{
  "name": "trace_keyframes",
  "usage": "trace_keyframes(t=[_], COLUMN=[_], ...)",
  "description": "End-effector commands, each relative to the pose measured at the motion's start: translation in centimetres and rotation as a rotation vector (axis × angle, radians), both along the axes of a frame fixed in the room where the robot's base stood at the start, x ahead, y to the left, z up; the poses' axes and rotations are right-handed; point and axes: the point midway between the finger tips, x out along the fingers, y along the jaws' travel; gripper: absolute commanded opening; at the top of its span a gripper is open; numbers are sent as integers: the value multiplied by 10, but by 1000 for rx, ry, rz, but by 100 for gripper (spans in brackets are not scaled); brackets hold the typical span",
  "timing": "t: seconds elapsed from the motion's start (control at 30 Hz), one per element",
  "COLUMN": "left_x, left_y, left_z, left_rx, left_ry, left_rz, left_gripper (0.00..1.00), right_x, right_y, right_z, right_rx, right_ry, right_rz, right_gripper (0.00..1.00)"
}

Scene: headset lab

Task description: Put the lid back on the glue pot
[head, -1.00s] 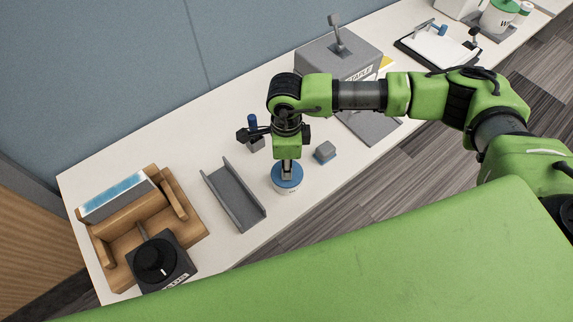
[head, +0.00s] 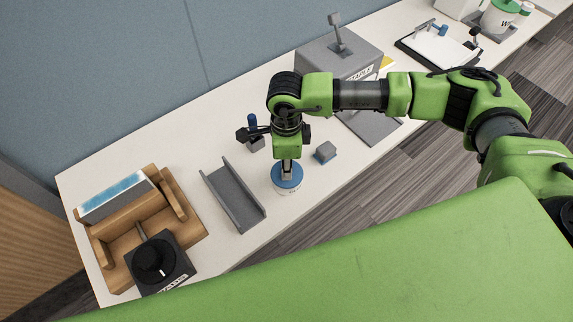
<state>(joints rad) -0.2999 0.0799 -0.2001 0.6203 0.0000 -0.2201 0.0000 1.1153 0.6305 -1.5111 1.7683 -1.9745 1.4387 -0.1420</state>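The glue pot (head: 287,191) is a small round white pot on the table, right of the grey channel. Its round blue lid (head: 293,183) is at the top of the pot and looks level. Whether the lid touches the rim all round cannot be told from this height. My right gripper (head: 287,175) points straight down over the middle of the lid, its fingers close together and shut on the lid's centre. The fingers hide the grip point. My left gripper is not in view.
A grey channel (head: 233,194) lies left of the pot, and a small blue-grey block (head: 325,152) lies right of it. A wooden holder (head: 186,219) and a black knob box (head: 178,277) stand at the left end. A grey stapler box (head: 318,65) stands behind.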

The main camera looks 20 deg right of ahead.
Motion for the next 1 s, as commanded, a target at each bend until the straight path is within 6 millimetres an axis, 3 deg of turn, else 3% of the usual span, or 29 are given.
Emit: trace_keyframes(t=[0.17,0.2,0.27,0.5,0.6,1.0], left_x=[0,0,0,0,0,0], left_y=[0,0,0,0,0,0], left_z=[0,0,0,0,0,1], left_rx=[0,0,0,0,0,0], left_ry=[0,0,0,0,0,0], left_rz=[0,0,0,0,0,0], left_gripper=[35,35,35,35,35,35], right_x=[0,0,0,0,0,0], right_y=[0,0,0,0,0,0], right_z=[0,0,0,0,0,2], right_rx=[0,0,0,0,-1,0], right_ry=[0,0,0,0,0,0], right_rz=[0,0,0,0,0,0], right_gripper=[0,26,38,38,55,55])
